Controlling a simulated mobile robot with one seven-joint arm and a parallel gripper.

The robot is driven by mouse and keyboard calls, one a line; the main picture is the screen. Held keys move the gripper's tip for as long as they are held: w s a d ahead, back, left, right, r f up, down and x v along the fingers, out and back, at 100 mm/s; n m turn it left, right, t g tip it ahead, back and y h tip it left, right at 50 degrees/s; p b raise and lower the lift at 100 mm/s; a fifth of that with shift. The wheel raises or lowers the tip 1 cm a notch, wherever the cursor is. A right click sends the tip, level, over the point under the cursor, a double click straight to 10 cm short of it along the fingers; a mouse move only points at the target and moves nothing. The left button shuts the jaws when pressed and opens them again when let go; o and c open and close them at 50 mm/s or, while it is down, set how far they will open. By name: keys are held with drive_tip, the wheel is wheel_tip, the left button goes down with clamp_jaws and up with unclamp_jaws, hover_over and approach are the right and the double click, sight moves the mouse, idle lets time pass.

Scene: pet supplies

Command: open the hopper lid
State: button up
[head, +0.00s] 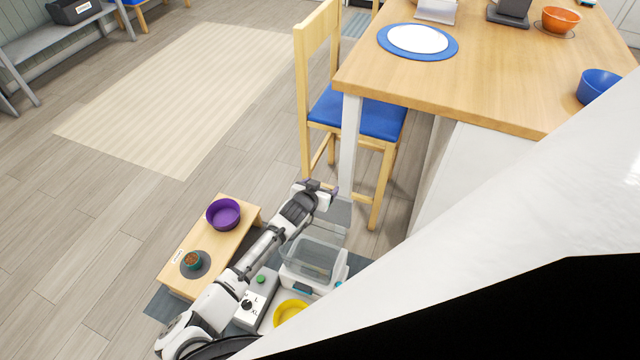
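The hopper (312,260) is a clear, box-shaped bin on a white base, low on the floor at the lower middle of the head view. A flat grey, partly see-through-looking panel (336,214) shows just beyond its far edge. I cannot tell whether this is the lid standing up or the mat behind. My gripper (319,188) is above and beyond the hopper's far side, with my arm crossing to the left of the bin. It appears apart from the hopper. Its fingers are too small to tell open from shut, and nothing is clearly held.
A white box with a dial and green button (255,303) and a yellow bowl (290,311) stand near the hopper. A low wooden stand (180,272) holds a purple bowl (223,213). A chair (365,115) and table (400,80) stand beyond. Floor at left is clear.

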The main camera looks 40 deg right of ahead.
drive_tip(key=shift+a+f, duration=0.1)
drive_tip(key=shift+a, duration=0.05)
drive_tip(key=b+v, duration=0.1)
drive_tip(key=v, duration=1.2)
drive_tip(key=shift+s, duration=0.25)
drive_tip(key=shift+a, duration=0.15)
